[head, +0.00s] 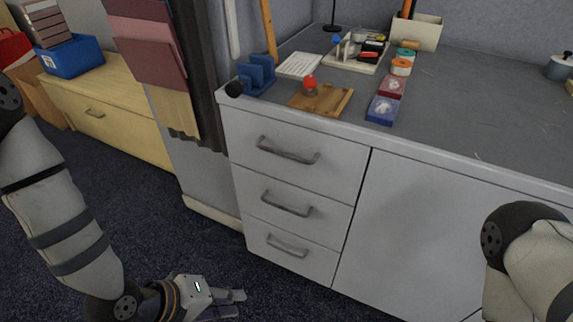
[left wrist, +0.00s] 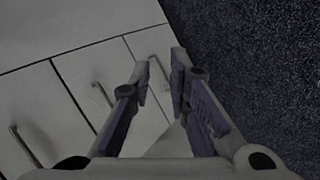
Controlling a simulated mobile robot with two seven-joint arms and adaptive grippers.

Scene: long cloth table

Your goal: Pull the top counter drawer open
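The top counter drawer (head: 330,170) is the uppermost of three light grey drawer fronts in the head view, and it is shut. Its bar handle (head: 288,151) runs across the middle of its front. My left gripper (head: 238,304) is low near the floor, in front of and below the drawers, and touches no handle. In the left wrist view its two fingers (left wrist: 160,65) stand apart with nothing between them. Drawer fronts and handles show there beyond the fingers, the leftmost handle (left wrist: 25,147) probably the top drawer's. My right gripper is not in view; only part of my right arm shows.
The middle handle (head: 286,204) and bottom handle (head: 287,245) stick out below. A wide door panel (head: 420,235) is right of the drawers. The counter (head: 460,110) bears a wooden board (head: 335,101), blue block (head: 258,75) and small boxes. A yellow cabinet (head: 125,120) stands left. Carpet is clear in front.

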